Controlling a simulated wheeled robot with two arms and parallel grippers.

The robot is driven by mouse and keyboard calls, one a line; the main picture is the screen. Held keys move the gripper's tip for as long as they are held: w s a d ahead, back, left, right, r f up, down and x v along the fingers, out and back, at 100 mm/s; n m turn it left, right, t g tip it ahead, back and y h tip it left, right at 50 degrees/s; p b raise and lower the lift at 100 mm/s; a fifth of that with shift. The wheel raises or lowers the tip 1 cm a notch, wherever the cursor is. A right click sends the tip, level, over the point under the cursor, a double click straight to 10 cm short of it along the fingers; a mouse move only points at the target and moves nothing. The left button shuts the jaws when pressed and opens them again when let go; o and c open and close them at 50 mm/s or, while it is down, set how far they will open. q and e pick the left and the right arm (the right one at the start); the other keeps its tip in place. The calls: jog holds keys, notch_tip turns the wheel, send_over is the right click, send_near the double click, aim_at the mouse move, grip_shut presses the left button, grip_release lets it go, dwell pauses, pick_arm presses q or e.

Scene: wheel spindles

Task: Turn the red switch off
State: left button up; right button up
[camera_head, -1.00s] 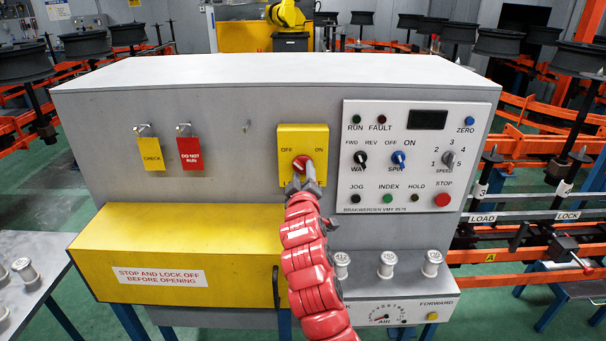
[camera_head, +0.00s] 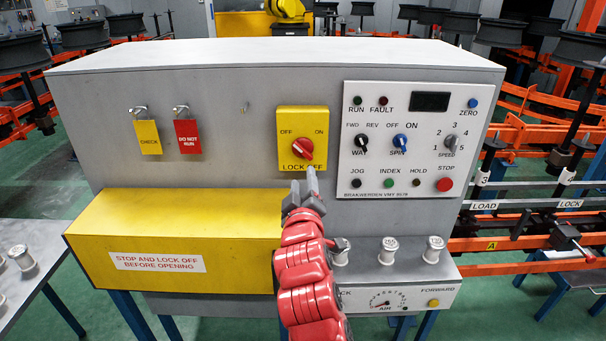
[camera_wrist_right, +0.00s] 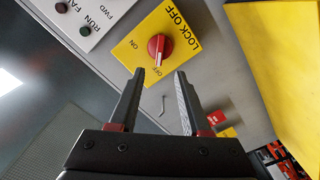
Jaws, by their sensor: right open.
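The red switch (camera_head: 302,148) is a round knob with a raised grip on a yellow plate (camera_head: 287,116) marked OFF, ON and LOCK OFF. Its grip slants from upper left to lower right, its upper end towards OFF. In the wrist view the red switch (camera_wrist_right: 160,46) has its grip lined up with the OFF mark. My right gripper (camera_head: 303,186) is just below the plate, apart from the knob. In the wrist view my right gripper (camera_wrist_right: 158,74) is open, with nothing between its fingers. My left gripper is out of view.
A white control panel (camera_head: 380,182) with knobs and buttons is right of the plate. A yellow CHECK tag (camera_head: 148,137) and a red DO NOT RUN tag (camera_head: 188,137) hang on hooks to the left. A yellow cover (camera_head: 110,235) juts out below left.

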jog(key=s+b, duration=0.1)
jog(key=s, duration=0.5)
jog(key=shift+w+f, duration=0.1)
jog(key=shift+w, duration=0.1)
